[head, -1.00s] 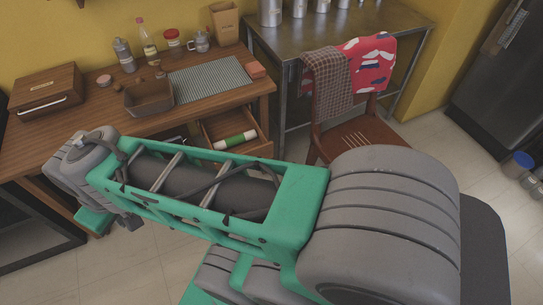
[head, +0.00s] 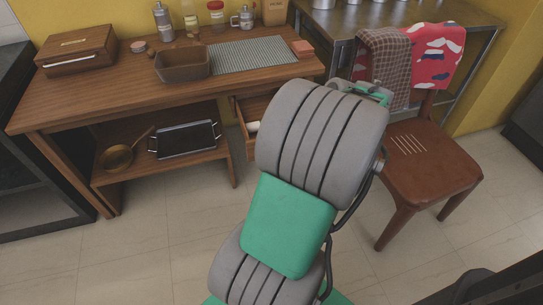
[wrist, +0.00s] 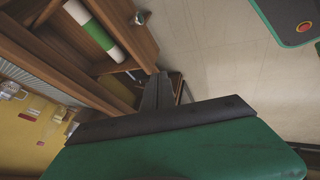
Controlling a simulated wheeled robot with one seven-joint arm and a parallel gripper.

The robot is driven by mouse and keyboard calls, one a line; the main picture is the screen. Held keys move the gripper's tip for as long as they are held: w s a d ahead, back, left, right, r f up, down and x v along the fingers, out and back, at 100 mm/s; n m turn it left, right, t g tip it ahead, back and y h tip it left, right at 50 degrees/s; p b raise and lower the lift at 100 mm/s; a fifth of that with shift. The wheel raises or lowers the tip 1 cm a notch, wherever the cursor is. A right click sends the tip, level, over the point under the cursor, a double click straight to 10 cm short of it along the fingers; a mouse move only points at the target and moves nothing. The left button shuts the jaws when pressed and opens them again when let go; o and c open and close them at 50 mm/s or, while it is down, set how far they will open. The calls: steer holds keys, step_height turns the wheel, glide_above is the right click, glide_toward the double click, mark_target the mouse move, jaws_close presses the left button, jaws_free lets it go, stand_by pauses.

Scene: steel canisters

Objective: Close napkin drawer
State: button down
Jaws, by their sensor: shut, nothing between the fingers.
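The wooden napkin drawer (head: 243,128) stands open under the right part of the wooden table; my arm hides much of it in the head view. In the wrist view the drawer's front board (wrist: 128,30) shows at upper left, with a green and white roll (wrist: 93,30) lying inside. My gripper (wrist: 160,82) shows in the wrist view as dark fingers, shut and empty. Its tips are close to the lower end of the front board; I cannot tell whether they touch.
The wooden table (head: 110,95) carries a wooden box, a brown basin (head: 182,66), a striped mat and several bottles. A brown chair (head: 420,160) with cloths stands close on the right. A steel table (head: 400,20) is behind it. Floor in front is clear.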

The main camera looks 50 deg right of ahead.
steer(key=w+d+f+b, duration=0.2)
steer(key=w+d+f, duration=0.1)
steer(key=w+f, duration=0.4)
steer(key=shift+w+f+n+t+b, duration=0.3)
steer(key=shift+w+f, duration=0.05)
steer(key=shift+f, duration=0.6)
steer(key=shift+w, duration=0.1)
